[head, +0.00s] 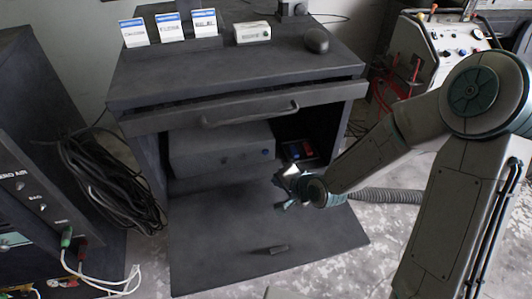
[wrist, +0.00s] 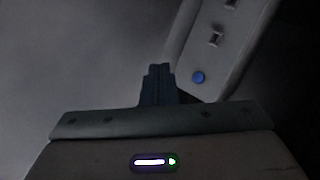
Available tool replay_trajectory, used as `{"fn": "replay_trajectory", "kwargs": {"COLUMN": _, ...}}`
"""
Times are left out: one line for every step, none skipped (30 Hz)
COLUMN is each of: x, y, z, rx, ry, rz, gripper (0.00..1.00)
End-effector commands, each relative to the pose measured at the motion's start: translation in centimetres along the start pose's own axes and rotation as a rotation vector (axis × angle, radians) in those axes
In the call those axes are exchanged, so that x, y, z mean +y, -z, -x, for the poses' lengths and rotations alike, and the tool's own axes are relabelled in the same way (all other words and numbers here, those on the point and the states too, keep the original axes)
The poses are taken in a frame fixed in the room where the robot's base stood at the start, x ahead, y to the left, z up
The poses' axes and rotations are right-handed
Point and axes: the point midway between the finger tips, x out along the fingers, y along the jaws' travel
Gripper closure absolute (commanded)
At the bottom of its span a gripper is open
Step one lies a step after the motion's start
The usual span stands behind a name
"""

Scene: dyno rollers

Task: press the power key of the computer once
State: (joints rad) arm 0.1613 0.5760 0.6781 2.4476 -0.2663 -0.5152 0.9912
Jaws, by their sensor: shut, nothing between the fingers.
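The computer, a grey box (head: 210,153), stands inside the open cabinet under the drawer. A round blue key (head: 265,153) is at the right end of its front; I take it as the power key. My gripper (head: 281,188) is in front of the cabinet opening, below and to the right of the key, over the lowered door. In the wrist view the shut, empty fingers (wrist: 158,72) point toward the computer's front (wrist: 212,50). The blue key (wrist: 198,77) shows right of the fingertips, apart from them in the picture. Exact distance cannot be told.
A red and blue item (head: 298,151) lies right of the computer in the cabinet. The drawer handle (head: 250,115) juts out above. The lowered door (head: 215,235) bears a small handle. Coiled black cables (head: 105,180) hang at the left.

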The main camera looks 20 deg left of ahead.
Motion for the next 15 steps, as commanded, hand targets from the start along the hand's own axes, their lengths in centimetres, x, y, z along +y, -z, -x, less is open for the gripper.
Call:
{"fn": "replay_trajectory", "kwargs": {"x": -0.1, "y": 0.1, "z": -0.2, "rx": 0.000, "ry": 0.001, "rz": 0.000, "gripper": 1.00}}
{"fn": "replay_trajectory", "kwargs": {"x": -0.2, "y": 0.2, "z": -0.4, "rx": 0.000, "ry": 0.001, "rz": 0.000, "gripper": 1.00}}
{"fn": "replay_trajectory", "kwargs": {"x": -0.4, "y": 0.4, "z": -0.6, "rx": 0.000, "ry": 0.001, "rz": 0.001, "gripper": 1.00}}
{"fn": "replay_trajectory", "kwargs": {"x": -0.6, "y": 0.6, "z": -0.9, "rx": 0.000, "ry": 0.001, "rz": 0.001, "gripper": 1.00}}
{"fn": "replay_trajectory", "kwargs": {"x": -0.7, "y": 0.7, "z": -1.1, "rx": 0.000, "ry": 0.000, "rz": 0.001, "gripper": 1.00}}
{"fn": "replay_trajectory", "kwargs": {"x": -1.0, "y": 1.0, "z": -1.5, "rx": 0.000, "ry": 0.001, "rz": 0.001, "gripper": 1.00}}
{"fn": "replay_trajectory", "kwargs": {"x": -1.2, "y": 1.2, "z": -1.8, "rx": 0.000, "ry": 0.001, "rz": 0.001, "gripper": 1.00}}
{"fn": "replay_trajectory", "kwargs": {"x": -1.4, "y": 1.4, "z": -2.1, "rx": 0.000, "ry": 0.000, "rz": 0.000, "gripper": 1.00}}
{"fn": "replay_trajectory", "kwargs": {"x": -1.7, "y": 1.8, "z": -2.5, "rx": 0.000, "ry": 0.001, "rz": 0.000, "gripper": 1.00}}
{"fn": "replay_trajectory", "kwargs": {"x": -2.0, "y": 2.0, "z": -2.8, "rx": 0.000, "ry": 0.001, "rz": 0.001, "gripper": 1.00}}
{"fn": "replay_trajectory", "kwargs": {"x": -2.2, "y": 2.2, "z": -3.1, "rx": 0.000, "ry": 0.001, "rz": 0.001, "gripper": 1.00}}
{"fn": "replay_trajectory", "kwargs": {"x": -2.5, "y": 2.5, "z": -3.5, "rx": 0.000, "ry": 0.001, "rz": 0.001, "gripper": 1.00}}
{"fn": "replay_trajectory", "kwargs": {"x": -2.7, "y": 2.7, "z": -3.8, "rx": 0.000, "ry": 0.001, "rz": 0.001, "gripper": 1.00}}
{"fn": "replay_trajectory", "kwargs": {"x": -2.9, "y": 2.9, "z": -4.1, "rx": -0.001, "ry": 0.000, "rz": 0.000, "gripper": 1.00}}
{"fn": "replay_trajectory", "kwargs": {"x": -3.1, "y": 3.1, "z": -4.4, "rx": 0.000, "ry": 0.000, "rz": 0.000, "gripper": 1.00}}
